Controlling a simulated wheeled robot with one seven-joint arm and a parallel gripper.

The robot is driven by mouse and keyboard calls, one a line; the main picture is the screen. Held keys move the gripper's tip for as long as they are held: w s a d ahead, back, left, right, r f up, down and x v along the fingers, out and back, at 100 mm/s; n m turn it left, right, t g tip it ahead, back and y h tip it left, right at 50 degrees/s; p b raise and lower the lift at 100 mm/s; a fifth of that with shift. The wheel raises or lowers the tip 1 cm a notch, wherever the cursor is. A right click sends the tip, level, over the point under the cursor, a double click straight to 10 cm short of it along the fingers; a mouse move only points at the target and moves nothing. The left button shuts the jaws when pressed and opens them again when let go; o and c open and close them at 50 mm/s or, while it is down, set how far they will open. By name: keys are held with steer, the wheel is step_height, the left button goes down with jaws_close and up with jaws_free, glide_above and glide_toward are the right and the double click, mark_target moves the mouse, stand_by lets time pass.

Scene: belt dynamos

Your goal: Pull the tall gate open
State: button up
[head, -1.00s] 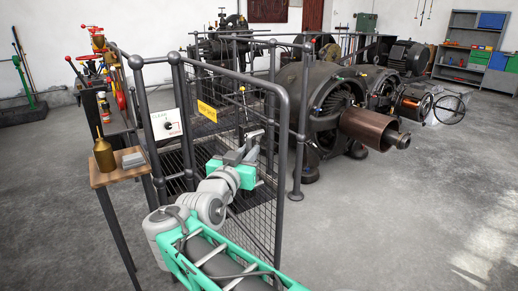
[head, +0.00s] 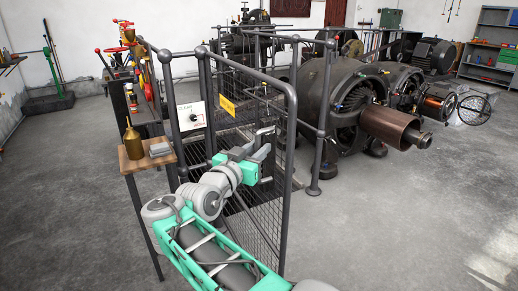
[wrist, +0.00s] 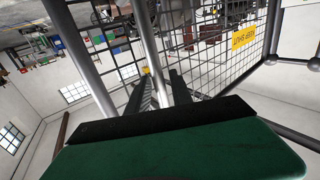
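The tall gate (head: 291,180) is a dark tubular frame filled with wire mesh, with a yellow sign (head: 227,106) on it. It stands at an angle toward me, its near edge apart from the post at its right. The sign also shows in the wrist view (wrist: 244,38), reading "KEEP SHUT". My gripper (head: 255,151) is at the mesh, beside an upright handle-like bar (head: 268,136). Its two fingers look apart. In the wrist view the fingers (wrist: 163,90) reach toward the mesh, with a pale bar passing near them; contact is not clear.
A white switch panel (head: 191,116) hangs on the railing. A large dynamo (head: 350,100) stands behind the right post (head: 317,165). The concrete floor at right is clear.

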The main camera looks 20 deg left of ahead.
steer(key=shift+o, duration=0.8)
steer(key=s, duration=0.7)
steer(key=shift+s+a+p, duration=0.35)
steer(key=shift+p, duration=0.1)
